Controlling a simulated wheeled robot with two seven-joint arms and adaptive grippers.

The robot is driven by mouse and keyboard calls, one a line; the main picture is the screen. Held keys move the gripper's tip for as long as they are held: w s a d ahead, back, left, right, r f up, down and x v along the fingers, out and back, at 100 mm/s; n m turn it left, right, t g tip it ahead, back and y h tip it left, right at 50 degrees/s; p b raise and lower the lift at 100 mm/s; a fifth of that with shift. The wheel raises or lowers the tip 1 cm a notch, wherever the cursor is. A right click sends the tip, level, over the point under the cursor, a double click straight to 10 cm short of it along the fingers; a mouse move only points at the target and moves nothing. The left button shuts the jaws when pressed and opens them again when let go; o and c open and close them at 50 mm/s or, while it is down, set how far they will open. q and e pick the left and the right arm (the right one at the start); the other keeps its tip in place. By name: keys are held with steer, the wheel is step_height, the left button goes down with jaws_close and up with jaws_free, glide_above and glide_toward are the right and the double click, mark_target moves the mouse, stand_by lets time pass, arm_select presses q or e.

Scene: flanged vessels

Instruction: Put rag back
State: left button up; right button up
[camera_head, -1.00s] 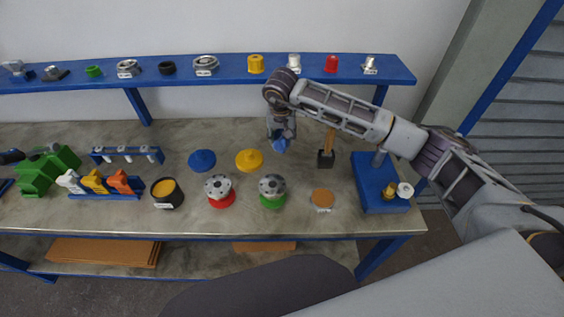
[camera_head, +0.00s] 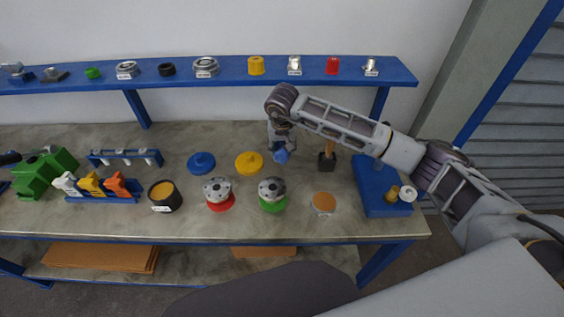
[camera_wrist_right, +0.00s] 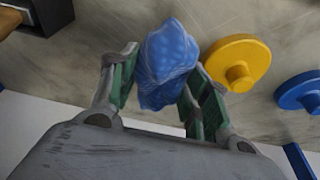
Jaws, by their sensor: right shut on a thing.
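The rag is a crumpled blue cloth (camera_wrist_right: 168,62) held between the two green-padded fingers of my right gripper (camera_wrist_right: 158,95), as the right wrist view shows. In the head view the rag (camera_head: 281,156) hangs under my right gripper (camera_head: 281,146), over the back part of the bench, between the yellow lid and the black holder with a wooden handle. Whether the rag touches the bench top I cannot tell. My left gripper is not in view.
The yellow lid (camera_head: 249,163) and blue lid (camera_head: 201,163) lie to the left. The black holder (camera_head: 327,161) stands close right. Two flanged vessels, on red (camera_head: 219,192) and green (camera_head: 272,192) bases, stand in front. A cork disc (camera_head: 324,202) and blue stand (camera_head: 381,190) are at right.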

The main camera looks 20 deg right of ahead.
step_height(320, 180, down, 2)
steer(key=shift+f+b, duration=0.15)
steer(key=shift+b, duration=0.2)
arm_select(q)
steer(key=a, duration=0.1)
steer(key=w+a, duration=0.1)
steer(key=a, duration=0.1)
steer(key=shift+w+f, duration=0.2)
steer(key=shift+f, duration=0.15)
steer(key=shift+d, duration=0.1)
